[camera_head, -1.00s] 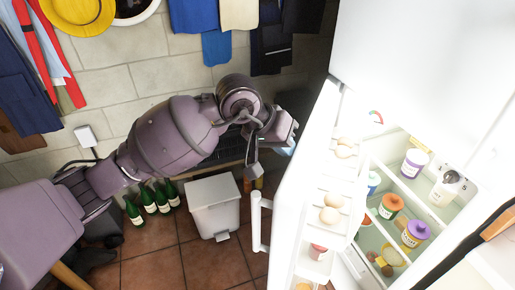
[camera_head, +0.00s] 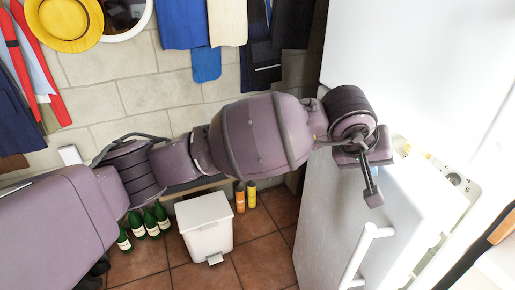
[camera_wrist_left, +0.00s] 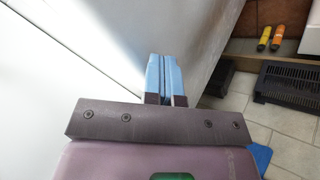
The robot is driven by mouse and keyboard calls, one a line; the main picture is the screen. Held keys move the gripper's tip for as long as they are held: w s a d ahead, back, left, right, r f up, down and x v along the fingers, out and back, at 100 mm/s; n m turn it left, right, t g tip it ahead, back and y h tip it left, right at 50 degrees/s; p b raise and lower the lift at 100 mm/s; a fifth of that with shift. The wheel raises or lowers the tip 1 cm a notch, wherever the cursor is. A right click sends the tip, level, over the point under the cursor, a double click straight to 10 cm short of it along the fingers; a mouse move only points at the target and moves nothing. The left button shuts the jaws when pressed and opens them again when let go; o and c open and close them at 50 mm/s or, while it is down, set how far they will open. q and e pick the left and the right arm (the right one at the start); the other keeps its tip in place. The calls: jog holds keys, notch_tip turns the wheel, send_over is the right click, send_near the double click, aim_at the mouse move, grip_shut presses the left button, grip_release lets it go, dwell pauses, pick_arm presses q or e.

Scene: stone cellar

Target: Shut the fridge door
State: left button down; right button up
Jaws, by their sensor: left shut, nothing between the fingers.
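The white fridge door (camera_head: 325,220) stands partly open in the head view, its outer face and white bar handle (camera_head: 366,248) turned toward me. A narrow strip of the lit fridge interior (camera_head: 460,188) with a control dial shows past the door; the shelves are mostly hidden. My left gripper (camera_head: 373,196) is at the upper part of the door, above the handle. Its blue fingers (camera_wrist_left: 163,76) are closed together and empty in the left wrist view, close to the white fridge surfaces. Whether they touch the door I cannot tell. My right gripper is not in view.
A white pedal bin (camera_head: 206,225), green bottles (camera_head: 150,222) and two spray cans (camera_head: 246,195) stand by the wall. Clothes (camera_head: 215,25) hang above. Tiled floor (camera_head: 265,250) between bin and door is free. A dark crate (camera_wrist_left: 285,95) shows in the wrist view.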

aim_at(400, 162)
pick_arm(q)
jog(key=shift+n, duration=0.4)
jog(key=d, duration=0.4)
jog(key=d+b, duration=0.1)
jog(key=d, duration=0.1)
jog(key=shift+w+d+f, duration=0.1)
jog(key=shift+w+d, duration=0.15)
jog(key=shift+w, duration=0.15)
jog(key=shift+w+d+n+t+y, duration=0.15)
jog(key=shift+d+t, duration=0.05)
jog(key=shift+d, duration=0.3)
jog(key=shift+w+d+n+t+y, duration=0.1)
jog(key=shift+d+n+t+y, duration=0.1)
jog(key=shift+d, duration=0.25)
